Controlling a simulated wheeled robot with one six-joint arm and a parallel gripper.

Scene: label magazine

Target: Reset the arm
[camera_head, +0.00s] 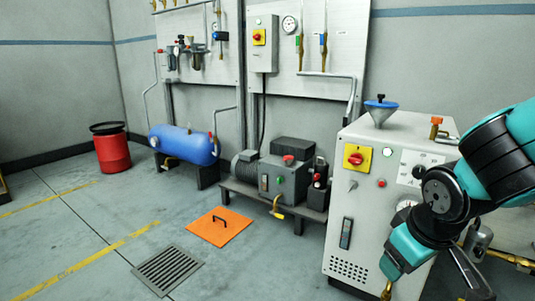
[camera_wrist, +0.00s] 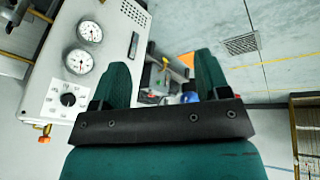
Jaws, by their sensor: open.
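My arm (camera_head: 490,150), teal and black, reaches in from the right of the head view and bends down in front of the right side of a white machine cabinet (camera_head: 350,205). In the wrist view my gripper (camera_wrist: 162,75) has its two teal fingers spread wide apart, with nothing held between them. The same cabinet with two round gauges and a black knob shows close to the left finger in the wrist view (camera_wrist: 110,30). My arm hides part of the cabinet's front in the head view.
A blue funnel (camera_head: 381,110) stands on the cabinet. A pump unit (camera_head: 285,180), a blue tank (camera_head: 183,145) and a red drum (camera_head: 112,150) stand along the wall. An orange plate (camera_head: 220,226) and a floor grate (camera_head: 168,269) lie on the floor, otherwise open at left.

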